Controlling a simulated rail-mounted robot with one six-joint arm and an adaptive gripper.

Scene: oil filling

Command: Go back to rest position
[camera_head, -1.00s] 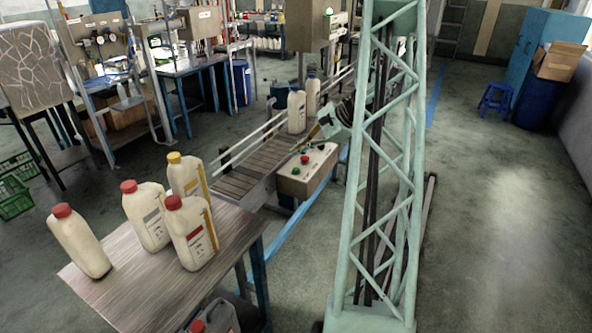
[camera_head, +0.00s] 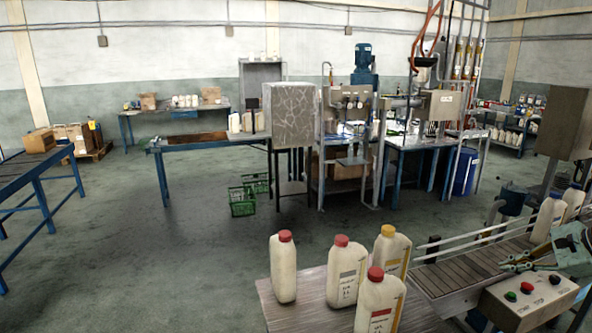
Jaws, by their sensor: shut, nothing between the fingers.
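My gripper (camera_head: 514,263) shows at the right edge, at the end of a pale teal arm part. It is shut and holds nothing. It is over the conveyor (camera_head: 470,268), above the button box and close to a white bottle with a blue cap (camera_head: 547,220). A second blue-capped bottle (camera_head: 573,203) stands just behind that one. The rest of my arm is cut off by the picture's edge.
On the near table (camera_head: 300,315) stand white bottles with red caps (camera_head: 283,270) and one with a yellow cap (camera_head: 391,252). The button box (camera_head: 530,303) sits at the conveyor's front. A grey cabinet (camera_head: 568,120) rises at right. Open floor (camera_head: 130,260) lies left.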

